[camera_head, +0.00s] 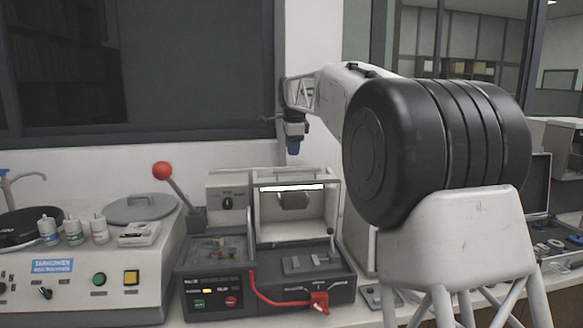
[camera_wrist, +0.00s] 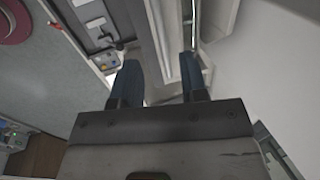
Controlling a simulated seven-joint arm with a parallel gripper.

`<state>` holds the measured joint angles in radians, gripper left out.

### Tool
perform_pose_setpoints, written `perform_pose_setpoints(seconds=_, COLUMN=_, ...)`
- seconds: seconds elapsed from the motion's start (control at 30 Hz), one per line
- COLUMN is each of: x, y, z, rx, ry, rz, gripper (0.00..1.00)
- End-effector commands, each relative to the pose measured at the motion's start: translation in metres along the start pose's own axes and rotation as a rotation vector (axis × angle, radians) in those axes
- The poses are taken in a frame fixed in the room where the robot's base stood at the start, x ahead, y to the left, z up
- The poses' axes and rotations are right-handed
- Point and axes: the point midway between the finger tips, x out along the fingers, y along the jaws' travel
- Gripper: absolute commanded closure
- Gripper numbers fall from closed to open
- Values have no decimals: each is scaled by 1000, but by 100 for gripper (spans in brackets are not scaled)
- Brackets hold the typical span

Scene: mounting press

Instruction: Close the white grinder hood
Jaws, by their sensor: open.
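The white grinder hood (camera_head: 334,205) stands on the grey bench machine in the middle of the head view. A bright strip runs along its upper part, and a dark rounded part shows inside. Its front looks open, but I cannot tell clear cover from empty gap. My gripper (camera_head: 293,150) hangs above the hood with its blue fingers pointing down, apart from it. In the wrist view the fingers of my gripper (camera_wrist: 160,65) are spread with nothing held between them. Pale panels and edges pass behind the fingers; which of them belong to the hood is unclear.
The grey machine base (camera_head: 190,280) carries buttons and a red cable (camera_head: 265,297) along its front. A lever with a red ball (camera_head: 161,170) rises at left. A polishing machine (camera_head: 130,262) with bottles stands further left. The wall and dark window are close behind.

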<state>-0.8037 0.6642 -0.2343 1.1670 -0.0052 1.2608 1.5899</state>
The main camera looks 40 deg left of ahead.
Motion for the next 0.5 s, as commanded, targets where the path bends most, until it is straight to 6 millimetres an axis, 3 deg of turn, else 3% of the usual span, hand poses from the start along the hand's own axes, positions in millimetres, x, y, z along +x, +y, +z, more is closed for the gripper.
perform_pose_setpoints(seconds=0.27, x=2, y=0, z=0, rx=0, ry=0, rz=1, gripper=60)
perform_pose_setpoints(seconds=0.5, x=19, y=1, z=0, rx=0, ry=0, rz=2, gripper=60)
